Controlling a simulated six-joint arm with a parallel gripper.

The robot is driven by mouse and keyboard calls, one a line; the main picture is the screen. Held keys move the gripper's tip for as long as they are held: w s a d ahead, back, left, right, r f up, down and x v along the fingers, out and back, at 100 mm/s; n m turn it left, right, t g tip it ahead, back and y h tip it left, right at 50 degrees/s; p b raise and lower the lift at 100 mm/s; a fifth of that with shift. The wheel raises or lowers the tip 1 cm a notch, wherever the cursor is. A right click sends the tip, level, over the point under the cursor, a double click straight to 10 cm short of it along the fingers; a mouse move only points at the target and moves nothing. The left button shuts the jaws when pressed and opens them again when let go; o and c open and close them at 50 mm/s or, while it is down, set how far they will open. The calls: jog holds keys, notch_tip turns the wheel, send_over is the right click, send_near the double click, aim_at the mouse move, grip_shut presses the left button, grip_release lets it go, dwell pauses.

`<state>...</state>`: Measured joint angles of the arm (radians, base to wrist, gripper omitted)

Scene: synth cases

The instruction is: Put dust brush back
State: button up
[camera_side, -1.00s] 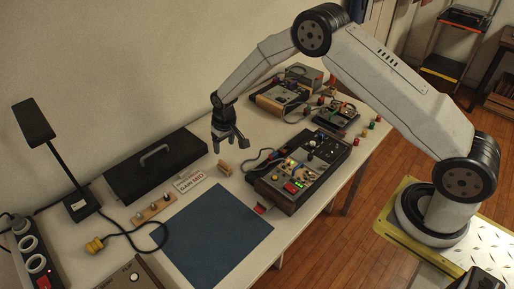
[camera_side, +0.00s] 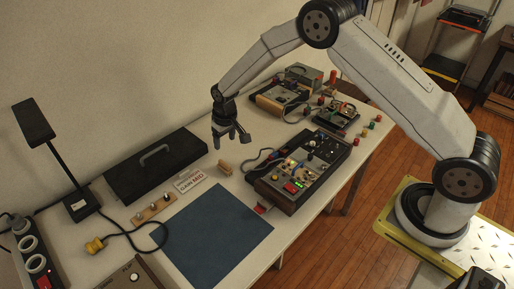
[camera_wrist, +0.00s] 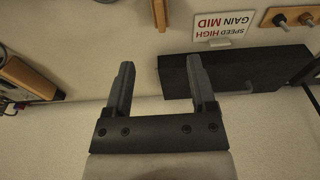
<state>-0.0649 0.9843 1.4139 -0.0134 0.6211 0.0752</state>
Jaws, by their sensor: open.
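A small tan wooden piece (camera_side: 225,168), which looks like the dust brush, stands on the white table between the black case and the control box. Its bristles are too small to make out. A tan piece at the top edge of the wrist view (camera_wrist: 160,14) looks like the same thing, partly cut off. My gripper (camera_side: 231,139) is open and empty, above the table just behind the brush in the side view. In the wrist view its two fingers (camera_wrist: 160,64) are spread apart, with the tan piece beyond their tips.
A black case with a handle (camera_side: 155,165) lies along the wall, with a lettered card (camera_side: 190,181) before it. A lit control box (camera_side: 299,170) stands right of the brush. A blue mat (camera_side: 212,235) lies bare in front. More devices (camera_side: 283,98) stand farther back.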

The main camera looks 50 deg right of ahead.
jog(key=s+d+r, duration=0.1)
jog(key=s+r, duration=0.3)
jog(key=s, duration=0.5)
jog(key=s+d+r, duration=0.1)
jog(key=s+r, duration=0.3)
jog(key=s, duration=0.5)
jog(key=s+d+r+t, duration=0.1)
jog(key=s+r, duration=0.4)
jog(key=s, duration=0.4)
jog(key=shift+s+d, duration=0.15)
jog(key=shift+d, duration=0.1)
